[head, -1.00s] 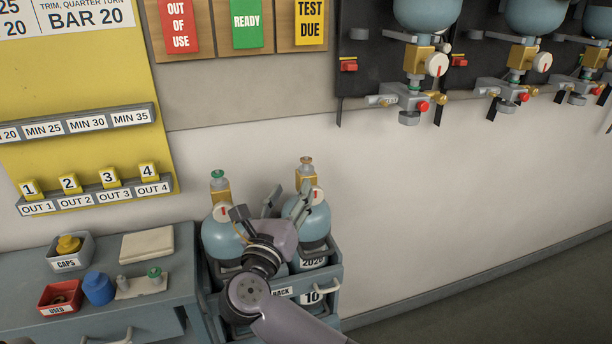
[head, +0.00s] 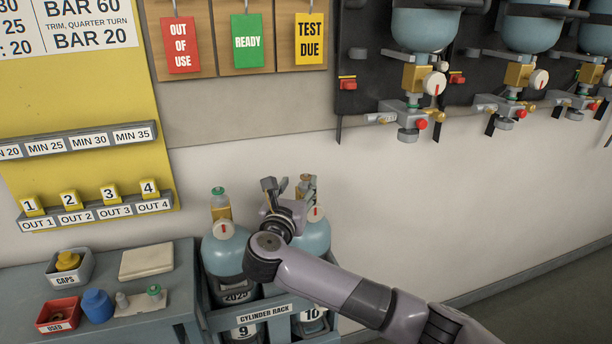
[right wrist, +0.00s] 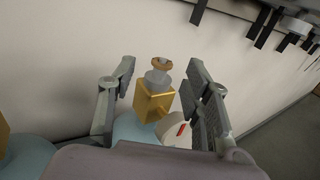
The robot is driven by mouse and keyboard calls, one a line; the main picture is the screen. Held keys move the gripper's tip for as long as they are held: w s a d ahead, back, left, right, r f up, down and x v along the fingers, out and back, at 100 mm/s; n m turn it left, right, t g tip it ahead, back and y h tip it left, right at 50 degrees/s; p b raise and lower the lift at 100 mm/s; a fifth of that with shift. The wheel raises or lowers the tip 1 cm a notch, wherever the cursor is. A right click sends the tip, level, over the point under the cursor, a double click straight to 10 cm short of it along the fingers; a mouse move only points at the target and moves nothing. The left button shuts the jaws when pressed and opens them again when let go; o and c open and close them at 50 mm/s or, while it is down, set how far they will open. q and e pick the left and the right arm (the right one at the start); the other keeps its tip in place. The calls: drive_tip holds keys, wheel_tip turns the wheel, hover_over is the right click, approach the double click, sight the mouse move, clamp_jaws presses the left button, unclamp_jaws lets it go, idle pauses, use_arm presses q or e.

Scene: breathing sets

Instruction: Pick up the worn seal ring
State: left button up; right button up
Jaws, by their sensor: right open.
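An orange-brown ring, which looks like the worn seal ring (right wrist: 162,63), sits on top of the grey valve stem above a brass valve block (right wrist: 154,101) in the right wrist view. This valve belongs to the right-hand blue cylinder (head: 314,237) in the rack. In the head view the ring is mostly hidden by my gripper. My right gripper (head: 286,187) is open and empty. In the right wrist view its fingers (right wrist: 160,78) stand on either side of the valve top, apart from the ring. My left gripper is not in view.
The left-hand cylinder (head: 225,255) with a green-topped valve stands close by in the cylinder rack (head: 263,313). A bench at left holds a red USED tray (head: 44,325), a CAPS bin (head: 70,281) and a blue pot (head: 97,305). The wall is behind.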

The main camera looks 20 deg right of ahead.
sight(305, 179)
drive_tip(key=x, duration=0.2)
drive_tip(key=p+x, duration=0.1)
drive_tip(key=x, duration=0.1)
drive_tip(key=shift+d+f, duration=0.2)
drive_tip(key=shift+d, duration=0.15)
drive_tip(key=shift+w+d+f, duration=0.15)
drive_tip(key=shift+w+d, duration=0.05)
drive_tip(key=shift+w, duration=0.25)
drive_tip(key=shift+c, duration=0.6)
drive_tip(key=c, duration=0.6)
